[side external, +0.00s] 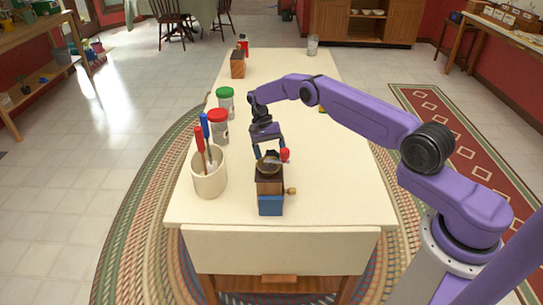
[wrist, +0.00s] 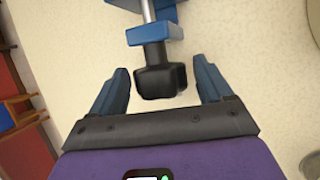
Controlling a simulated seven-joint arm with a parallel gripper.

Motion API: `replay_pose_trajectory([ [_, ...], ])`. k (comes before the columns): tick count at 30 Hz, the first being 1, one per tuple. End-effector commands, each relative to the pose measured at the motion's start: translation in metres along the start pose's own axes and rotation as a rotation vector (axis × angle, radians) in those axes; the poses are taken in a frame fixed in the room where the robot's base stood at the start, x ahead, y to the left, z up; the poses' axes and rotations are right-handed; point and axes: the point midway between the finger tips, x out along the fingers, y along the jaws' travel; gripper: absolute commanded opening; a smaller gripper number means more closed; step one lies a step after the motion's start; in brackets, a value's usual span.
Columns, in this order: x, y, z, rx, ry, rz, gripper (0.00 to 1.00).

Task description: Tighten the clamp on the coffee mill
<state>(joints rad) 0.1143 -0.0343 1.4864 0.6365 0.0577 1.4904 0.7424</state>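The coffee mill (side external: 270,185) stands near the front of the cream table, with a brown wooden body, a blue lower part, a dark bowl on top and a red ball by the bowl. My gripper (side external: 269,150) is close behind the top of the mill, fingers downward. In the wrist view my gripper (wrist: 162,73) is open. A black knob (wrist: 160,80) lies between its spread fingers, with a visible space on each side. Above the knob show a blue clamp part (wrist: 152,33) and a grey metal rod. The clamp cannot be made out in the side view.
A cream crock (side external: 208,180) with red- and blue-handled tools stands left of the mill. Jars with red (side external: 219,125) and green lids (side external: 226,100) stand behind it. A wooden block (side external: 238,66) and a clear glass (side external: 312,46) are far back. The table right of the mill is clear.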

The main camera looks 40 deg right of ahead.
Motion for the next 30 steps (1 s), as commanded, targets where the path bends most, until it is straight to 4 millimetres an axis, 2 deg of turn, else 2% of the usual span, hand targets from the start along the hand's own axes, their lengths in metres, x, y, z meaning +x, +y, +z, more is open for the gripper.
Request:
replay_pose_trajectory([
  [5, -0.005, -0.001, 0.0, 0.0, 0.001, -0.001, 0.79],
  [11, -0.026, -0.001, 0.0, 0.0, 0.003, -0.002, 0.79],
  [30, -0.054, 0.001, 0.002, 0.0, 0.0, 0.0, 0.79],
])
